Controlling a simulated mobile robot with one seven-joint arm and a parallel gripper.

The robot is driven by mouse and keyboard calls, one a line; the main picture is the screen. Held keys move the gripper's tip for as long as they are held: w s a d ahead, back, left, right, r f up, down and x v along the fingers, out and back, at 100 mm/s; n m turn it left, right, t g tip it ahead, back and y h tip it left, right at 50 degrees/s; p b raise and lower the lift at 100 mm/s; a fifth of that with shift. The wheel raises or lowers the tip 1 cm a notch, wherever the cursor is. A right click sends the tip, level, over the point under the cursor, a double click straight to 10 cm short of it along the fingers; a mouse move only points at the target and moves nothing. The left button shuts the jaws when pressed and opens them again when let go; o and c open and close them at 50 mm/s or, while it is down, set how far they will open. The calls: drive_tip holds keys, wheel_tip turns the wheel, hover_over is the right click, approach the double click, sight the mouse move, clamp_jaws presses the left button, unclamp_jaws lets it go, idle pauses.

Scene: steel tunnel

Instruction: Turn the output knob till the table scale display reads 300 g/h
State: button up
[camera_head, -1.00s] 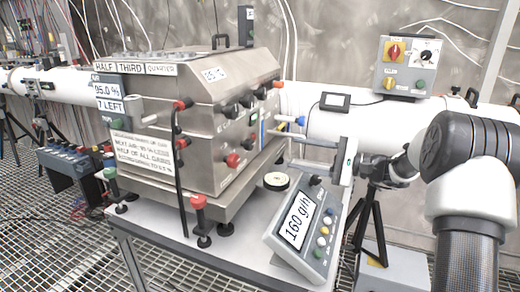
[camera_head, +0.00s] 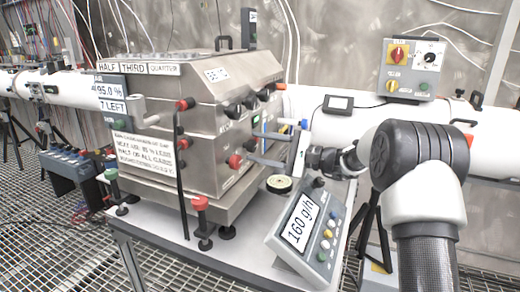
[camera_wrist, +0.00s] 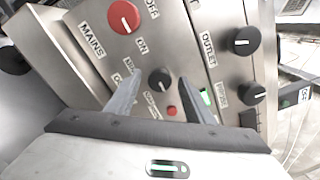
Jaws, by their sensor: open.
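The table scale display (camera_head: 299,222) reads 160 g/h on a tilted grey panel at the table's front right. The steel machine (camera_head: 205,95) stands behind it on the left, with knobs on its right-hand face. In the wrist view a small black knob (camera_wrist: 160,80) lies between the fingertips of my gripper (camera_wrist: 160,86); its label is too small to read, so I cannot tell if it is the output knob. My gripper is open, with its fingers (camera_head: 268,149) reaching towards that face in the head view. Contact cannot be told.
A red mains knob (camera_wrist: 124,17) is above left of the fingers. A black outlet knob (camera_wrist: 245,40) and another black knob (camera_wrist: 251,93) are to the right. A black-rimmed round disc (camera_head: 279,184) lies on the table below my gripper. A control box (camera_head: 411,68) stands behind.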

drive_tip(key=shift+c, duration=0.5)
drive_tip(key=c, duration=0.9)
drive_tip(key=shift+c, duration=0.2)
drive_tip(key=shift+r+m+p, duration=0.1)
drive_tip(key=shift+m+p, duration=0.3)
drive_tip(key=shift+p, duration=0.15)
drive_tip(key=m+p, duration=0.1)
drive_tip(key=p, duration=0.1)
drive_tip(key=shift+r+m+p, duration=0.15)
drive_tip(key=shift+m+p, duration=0.2)
drive_tip(key=shift+m, duration=0.05)
drive_tip(key=m+p, duration=0.4)
drive_tip(key=p, duration=0.1)
drive_tip(key=shift+m, duration=0.3)
drive_tip(key=m+p, duration=0.3)
drive_tip(key=p, duration=0.1)
drive_tip(key=shift+f+m+p, duration=0.2)
drive_tip(key=shift+m+p, duration=1.15)
drive_tip(key=shift+m, duration=0.35)
drive_tip(key=shift+f+m, duration=0.1)
drive_tip(key=shift+m, duration=0.2)
